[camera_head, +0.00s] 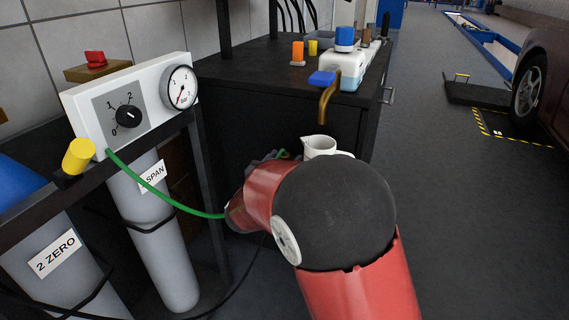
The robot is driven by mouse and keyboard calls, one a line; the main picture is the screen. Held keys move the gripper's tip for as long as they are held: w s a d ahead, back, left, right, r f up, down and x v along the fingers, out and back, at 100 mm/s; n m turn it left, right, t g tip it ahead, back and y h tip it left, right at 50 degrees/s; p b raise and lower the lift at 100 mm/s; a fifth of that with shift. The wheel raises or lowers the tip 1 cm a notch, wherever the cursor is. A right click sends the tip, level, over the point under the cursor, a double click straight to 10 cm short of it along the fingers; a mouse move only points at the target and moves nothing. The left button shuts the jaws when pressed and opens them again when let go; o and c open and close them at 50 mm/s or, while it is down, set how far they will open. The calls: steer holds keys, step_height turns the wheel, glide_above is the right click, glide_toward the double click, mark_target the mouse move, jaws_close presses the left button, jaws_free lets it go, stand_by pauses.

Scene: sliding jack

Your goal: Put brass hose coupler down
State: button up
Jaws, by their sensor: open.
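I cannot make out the brass hose coupler for sure. A green hose (154,187) runs from the white gauge panel (92,108) down to the right and passes behind my red arm. My gripper is open, mostly hidden behind my arm, in front of the dark cabinet. Whether anything lies between its fingers is hidden. A bent brass-coloured spout (328,96) with a blue handle (321,78) hangs at the bench's front edge.
Gas cylinders (155,230) stand in a dark frame at the left, under a yellow knob (78,156). The dark bench (255,68) carries an orange item (298,52) and a white blue-capped container (346,70).

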steer(key=shift+w, duration=0.3)
jaws_close()
